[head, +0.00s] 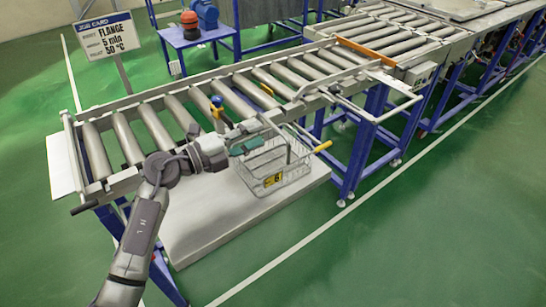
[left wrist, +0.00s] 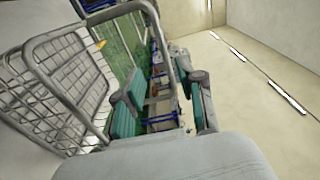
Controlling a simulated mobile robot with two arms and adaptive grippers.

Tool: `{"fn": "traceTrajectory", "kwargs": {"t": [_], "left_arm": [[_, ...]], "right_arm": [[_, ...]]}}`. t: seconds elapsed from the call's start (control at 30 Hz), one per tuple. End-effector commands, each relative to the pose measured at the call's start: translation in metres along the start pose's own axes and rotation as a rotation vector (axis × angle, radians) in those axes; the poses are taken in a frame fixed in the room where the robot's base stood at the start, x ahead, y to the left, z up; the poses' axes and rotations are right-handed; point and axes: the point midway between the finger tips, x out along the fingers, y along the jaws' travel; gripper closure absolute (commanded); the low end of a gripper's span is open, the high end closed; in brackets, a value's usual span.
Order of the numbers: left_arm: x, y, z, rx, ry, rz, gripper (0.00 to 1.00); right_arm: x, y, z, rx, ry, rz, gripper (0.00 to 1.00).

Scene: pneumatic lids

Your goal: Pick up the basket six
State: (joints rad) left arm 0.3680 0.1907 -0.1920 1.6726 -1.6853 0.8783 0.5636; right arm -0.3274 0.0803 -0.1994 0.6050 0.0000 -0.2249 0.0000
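The basket six (head: 268,176) is a wire basket with a yellow tag marked 6. It sits on a pale low platform (head: 205,224) beside the roller conveyor. In the left wrist view its mesh side (left wrist: 62,85) fills the left, and a grey bar of it curves over the top and down towards the fingers. My left gripper (head: 246,146) is at the basket's upper left edge in the head view. Its teal-padded fingers (left wrist: 166,108) stand apart in the left wrist view, with the bar seeming to pass between them. I cannot tell whether they touch it. My right gripper is not in view.
The roller conveyor (head: 187,111) on blue legs runs behind and above the platform. A blue table (head: 194,39) holds a red-and-black item and a blue item. Green floor in front is clear.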

Motion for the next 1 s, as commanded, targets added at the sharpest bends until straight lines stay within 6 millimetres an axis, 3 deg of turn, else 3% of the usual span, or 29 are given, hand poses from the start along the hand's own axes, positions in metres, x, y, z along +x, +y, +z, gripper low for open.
{"fn": "traceTrajectory", "kwargs": {"t": [0.2, 0.3, 0.5, 0.77, 1.0], "left_arm": [[0.017, -0.006, 0.001, -0.002, 0.001, -0.003, 0.61], [0.034, -0.011, 0.002, -0.002, 0.002, -0.004, 0.61], [0.056, -0.009, 0.003, -0.001, 0.001, -0.001, 0.61], [0.057, -0.007, 0.003, 0.001, 0.000, 0.000, 0.61], [0.057, -0.007, 0.003, 0.000, 0.000, 0.000, 1.00]], "right_arm": [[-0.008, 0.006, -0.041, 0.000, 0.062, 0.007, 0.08], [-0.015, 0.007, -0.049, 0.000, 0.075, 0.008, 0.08], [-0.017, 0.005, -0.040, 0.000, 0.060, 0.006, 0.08], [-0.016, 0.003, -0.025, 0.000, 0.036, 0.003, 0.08], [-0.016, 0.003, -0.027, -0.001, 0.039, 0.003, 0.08]]}}
